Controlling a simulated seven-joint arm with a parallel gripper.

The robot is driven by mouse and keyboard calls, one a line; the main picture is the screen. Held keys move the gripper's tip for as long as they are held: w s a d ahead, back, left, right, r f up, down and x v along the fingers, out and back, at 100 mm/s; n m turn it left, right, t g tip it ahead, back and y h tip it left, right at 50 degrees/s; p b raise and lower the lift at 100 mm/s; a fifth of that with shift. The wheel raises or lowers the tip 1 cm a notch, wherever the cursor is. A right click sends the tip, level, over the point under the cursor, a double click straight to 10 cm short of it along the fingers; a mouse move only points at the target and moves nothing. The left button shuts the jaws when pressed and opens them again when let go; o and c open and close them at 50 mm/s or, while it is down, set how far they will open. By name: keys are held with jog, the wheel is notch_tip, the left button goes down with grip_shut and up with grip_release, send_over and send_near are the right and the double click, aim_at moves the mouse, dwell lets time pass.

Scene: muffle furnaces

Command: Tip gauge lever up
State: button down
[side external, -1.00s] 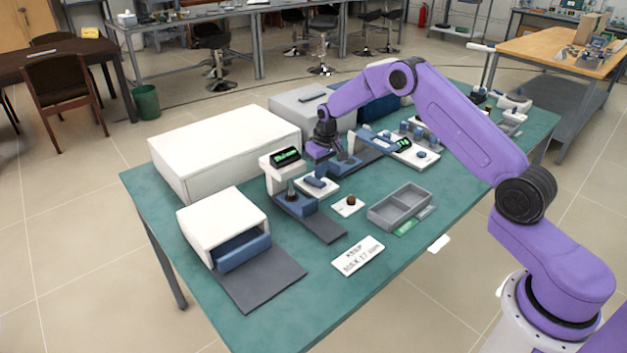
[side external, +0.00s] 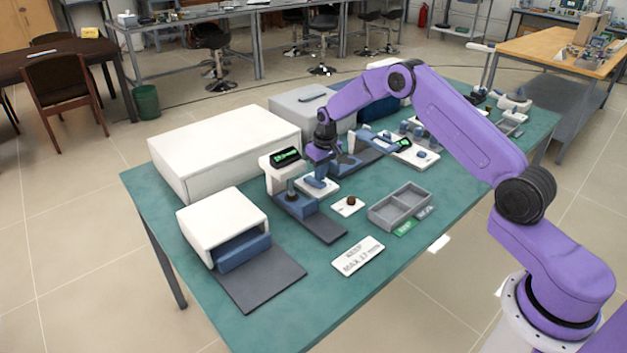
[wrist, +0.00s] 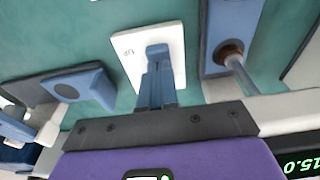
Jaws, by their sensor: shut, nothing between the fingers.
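The gauge (side external: 279,172) has a white head with a green-lit display, and its column and blue base stand on a dark mat. To its right, the lever's white plate (side external: 330,189) carries a blue lever (side external: 315,183). In the wrist view my shut fingers (wrist: 157,72) lie over the plate and hide most of the lever.
A second gauge station (side external: 375,142) stands behind my gripper. A white box (side external: 225,150) stands at the back left.

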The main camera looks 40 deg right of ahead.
jog(key=shift+f, duration=0.15)
notch_tip(320, 180, up, 7)
dwell(1.0)
jog(key=s+a+r+n, duration=0.3)
jog(key=s+a+r, duration=0.3)
jog(key=s+a, duration=0.4)
jog(key=s+a+r+n, duration=0.3)
jog(key=s+a+r, duration=0.3)
jog(key=s, duration=0.5)
jog(key=s+d+n, duration=0.2)
jog(key=s+n, duration=0.1)
jog(key=s, duration=1)
jog(key=s+d+n+g, duration=0.1)
jog(key=s+d+n, duration=0.1)
jog(key=s, duration=1.2)
jog(key=shift+d+n+g, duration=0.2)
jog(key=shift+n+g, duration=0.1)
jog(key=shift+n, duration=0.5)
